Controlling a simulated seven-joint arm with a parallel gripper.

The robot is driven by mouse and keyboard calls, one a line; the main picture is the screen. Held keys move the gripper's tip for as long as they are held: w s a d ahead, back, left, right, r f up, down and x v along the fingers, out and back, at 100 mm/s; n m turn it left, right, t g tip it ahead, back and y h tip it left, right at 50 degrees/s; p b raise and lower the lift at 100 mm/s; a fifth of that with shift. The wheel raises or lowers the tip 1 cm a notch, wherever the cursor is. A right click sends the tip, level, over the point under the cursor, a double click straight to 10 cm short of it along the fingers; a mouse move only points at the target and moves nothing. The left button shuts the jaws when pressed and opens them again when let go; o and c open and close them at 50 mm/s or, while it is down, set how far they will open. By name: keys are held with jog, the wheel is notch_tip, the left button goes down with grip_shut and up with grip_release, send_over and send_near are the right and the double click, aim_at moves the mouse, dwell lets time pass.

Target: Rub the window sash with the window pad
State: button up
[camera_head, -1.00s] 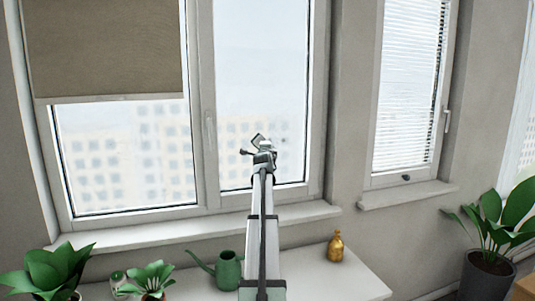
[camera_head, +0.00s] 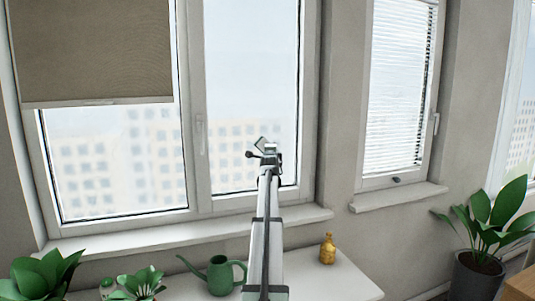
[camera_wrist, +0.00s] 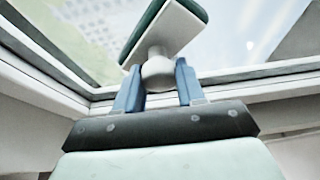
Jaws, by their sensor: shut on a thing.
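The window pad (camera_wrist: 165,30) is white with a dark green face and a round ball grip (camera_wrist: 158,74). My gripper (camera_wrist: 157,86) is shut on the ball grip, one blue finger on each side. The pad is tilted, near the lower corner of a window frame in the wrist view. In the head view my gripper (camera_head: 268,158) is in front of the lower right part of the middle window sash (camera_head: 308,100). The small pad (camera_head: 261,143) shows at its tip. I cannot tell whether the pad touches the glass or the sash.
Below are a window sill (camera_head: 180,235) and a white table (camera_head: 340,280) with a green watering can (camera_head: 222,274), a gold bottle (camera_head: 328,249) and potted plants (camera_head: 140,283). A blind (camera_head: 95,50) covers the upper left pane. A plant (camera_head: 485,235) stands at right.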

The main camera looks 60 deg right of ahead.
jog(key=s+d, duration=0.3)
jog(key=d, duration=0.1)
jog(key=shift+s, duration=0.35)
dwell(0.4)
jog(key=shift+w+a, duration=3.95)
jog(key=s+a, duration=0.4)
jog(key=shift+s+a, duration=0.15)
